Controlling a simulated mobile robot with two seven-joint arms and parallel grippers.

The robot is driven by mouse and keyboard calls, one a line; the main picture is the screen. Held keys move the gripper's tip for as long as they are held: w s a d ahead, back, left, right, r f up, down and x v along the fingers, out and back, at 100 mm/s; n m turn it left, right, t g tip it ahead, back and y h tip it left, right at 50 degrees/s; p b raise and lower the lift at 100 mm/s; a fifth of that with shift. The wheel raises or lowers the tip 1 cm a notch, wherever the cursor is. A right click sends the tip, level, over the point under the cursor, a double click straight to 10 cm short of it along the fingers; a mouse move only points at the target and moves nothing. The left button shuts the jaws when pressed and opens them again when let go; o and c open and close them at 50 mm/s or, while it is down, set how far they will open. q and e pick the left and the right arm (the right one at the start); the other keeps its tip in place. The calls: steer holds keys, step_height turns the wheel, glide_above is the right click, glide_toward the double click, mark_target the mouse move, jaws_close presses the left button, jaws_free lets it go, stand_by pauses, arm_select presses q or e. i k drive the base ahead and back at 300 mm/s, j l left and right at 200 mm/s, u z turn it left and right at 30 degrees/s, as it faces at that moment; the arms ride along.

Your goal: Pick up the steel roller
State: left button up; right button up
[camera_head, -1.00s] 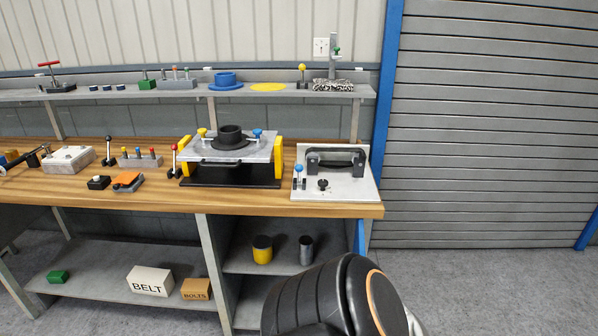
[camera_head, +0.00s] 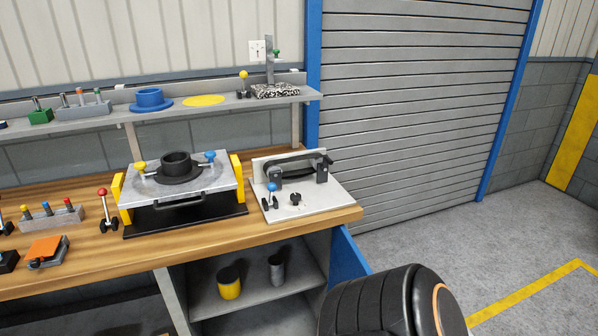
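A grey metallic cylinder (camera_head: 277,269), which looks like the steel roller, stands upright on the shelf under the workbench. A yellow cylinder (camera_head: 229,283) with a dark top stands to its left on the same shelf. A black rounded arm part of mine (camera_head: 375,306) fills the bottom right of the view, in front of and below the shelf. Neither of my grippers shows, and nothing is seen touching the grey cylinder.
The wooden workbench (camera_head: 90,259) above the shelf (camera_head: 253,298) carries a black-and-yellow fixture (camera_head: 184,191) and a white plate with a black handle (camera_head: 318,205). A blue side panel (camera_head: 346,257) bounds the shelf on the right. Open floor (camera_head: 420,241) lies right of the bench.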

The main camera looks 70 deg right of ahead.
mark_target(275, 263)
steer(key=i+l+z, duration=0.1)
steer(key=i+z, duration=0.45)
steer(key=z, duration=0.25)
steer(key=i+z, duration=0.95)
steer(key=i+l, duration=0.05)
steer(key=i, duration=0.05)
